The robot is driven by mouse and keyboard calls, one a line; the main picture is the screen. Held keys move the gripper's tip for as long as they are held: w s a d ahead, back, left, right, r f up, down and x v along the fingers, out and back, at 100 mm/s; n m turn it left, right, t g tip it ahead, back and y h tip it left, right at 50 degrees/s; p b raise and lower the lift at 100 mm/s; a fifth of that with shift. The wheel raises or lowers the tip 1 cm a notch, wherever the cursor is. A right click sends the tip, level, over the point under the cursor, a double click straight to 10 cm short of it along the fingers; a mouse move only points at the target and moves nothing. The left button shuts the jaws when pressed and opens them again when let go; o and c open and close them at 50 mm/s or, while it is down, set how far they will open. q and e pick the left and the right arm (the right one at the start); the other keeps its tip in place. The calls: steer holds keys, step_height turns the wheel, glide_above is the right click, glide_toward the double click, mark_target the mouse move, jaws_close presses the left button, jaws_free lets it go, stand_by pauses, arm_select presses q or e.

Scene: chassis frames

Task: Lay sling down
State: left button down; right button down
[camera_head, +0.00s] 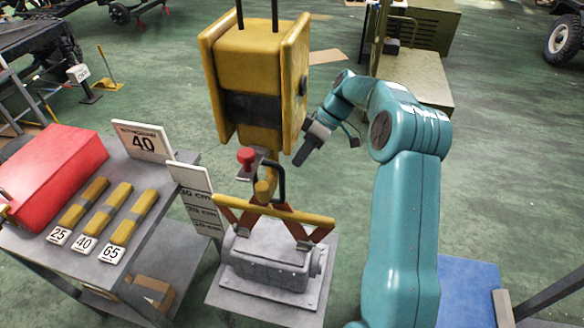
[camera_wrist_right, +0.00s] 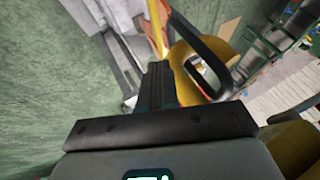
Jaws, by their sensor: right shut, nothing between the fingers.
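A yellow bar with orange legs (camera_head: 303,214) stands over a grey cast block (camera_head: 270,262). The yellow hoist (camera_head: 257,80) hangs above, its yellow hook (camera_head: 263,190) at the bar; whether they are joined is unclear. My right gripper (camera_head: 298,160) is shut and empty, beside the black hook latch (camera_head: 281,178). My left gripper is out of view.
A red box (camera_head: 48,175) takes up the table's left side. A red knob (camera_head: 246,156) sits below the hoist.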

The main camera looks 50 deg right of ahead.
steer(key=a, duration=0.3)
steer(key=s+a+p, duration=0.1)
steer(key=shift+a+f, duration=0.25)
steer(key=shift+f, duration=0.1)
steer(key=shift+a, duration=0.1)
